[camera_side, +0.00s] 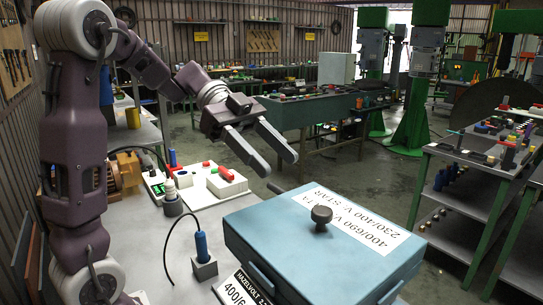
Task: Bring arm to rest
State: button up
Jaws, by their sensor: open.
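My gripper (277,160) is open and empty. It hangs in the air above the grey worktable (147,237), behind the blue box and to the right of the white board. Its two fingers point down and to the right, apart from each other, and touch nothing that I can see.
A blue box (290,262) with a dark knob (321,215) fills the front. A blue-handled tool stands in a small grey holder (204,267). A white board (207,190) with a red part (232,174) lies on the table. A green-legged shelf (480,190) stands right.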

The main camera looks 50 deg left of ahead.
dwell(0.3)
jog(key=s+d+n, duration=0.1)
jog(key=s+d+y, duration=0.1)
jog(key=s, duration=0.1)
jog(key=s+d+f+n+y, duration=0.1)
jog(key=s, duration=0.1)
jog(key=shift+n+g, duration=0.3)
jog(key=shift+g, duration=0.1)
jog(key=s+a+f+n+t+y, duration=0.2)
jog(key=s+f+n+y, duration=0.6)
jog(key=n, duration=0.5)
jog(key=s+t+y, duration=0.1)
jog(key=s+y, duration=0.1)
jog(key=shift+s+t, duration=0.3)
jog(key=shift+t, duration=0.1)
jog(key=shift+f, duration=0.1)
